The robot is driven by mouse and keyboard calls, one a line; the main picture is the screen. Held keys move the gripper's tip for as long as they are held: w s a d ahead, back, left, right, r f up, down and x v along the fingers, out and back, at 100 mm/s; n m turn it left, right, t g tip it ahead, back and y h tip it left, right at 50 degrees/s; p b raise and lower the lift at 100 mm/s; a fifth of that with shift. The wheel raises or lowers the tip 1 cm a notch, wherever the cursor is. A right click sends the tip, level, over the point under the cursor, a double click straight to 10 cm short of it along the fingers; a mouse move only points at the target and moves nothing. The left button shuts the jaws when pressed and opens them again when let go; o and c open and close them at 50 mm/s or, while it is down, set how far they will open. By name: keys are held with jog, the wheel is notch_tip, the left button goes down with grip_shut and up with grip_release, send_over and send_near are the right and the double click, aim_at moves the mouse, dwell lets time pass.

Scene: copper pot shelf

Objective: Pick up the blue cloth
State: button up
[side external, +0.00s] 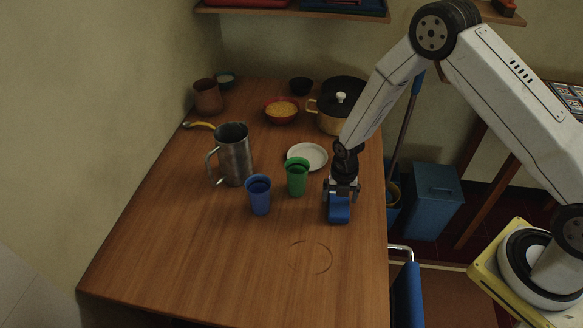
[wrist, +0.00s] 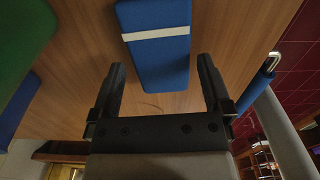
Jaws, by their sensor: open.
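The blue cloth (side external: 339,211) is a compact blue block near the right edge of the wooden table, directly at my gripper (side external: 342,188). In the wrist view the cloth (wrist: 155,60) has a white stripe across it and lies ahead of and between the two fingers of my gripper (wrist: 160,78). The fingers are spread apart with nothing clamped between them. My gripper points down and hides part of the cloth in the side external view; I cannot tell its exact height above the cloth.
A green cup (side external: 297,178) and a blue cup (side external: 259,196) stand left of the cloth. A blue chair (side external: 407,295) is beside the table. The table's front is clear.

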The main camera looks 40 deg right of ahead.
jog(key=shift+f, duration=1.4)
jog(key=c, duration=1)
jog(key=shift+r, duration=0.15)
jog(key=shift+r, duration=0.75)
jog(key=s+r, duration=1.1)
jog(key=s, duration=0.3)
jog(key=shift+d, duration=0.25)
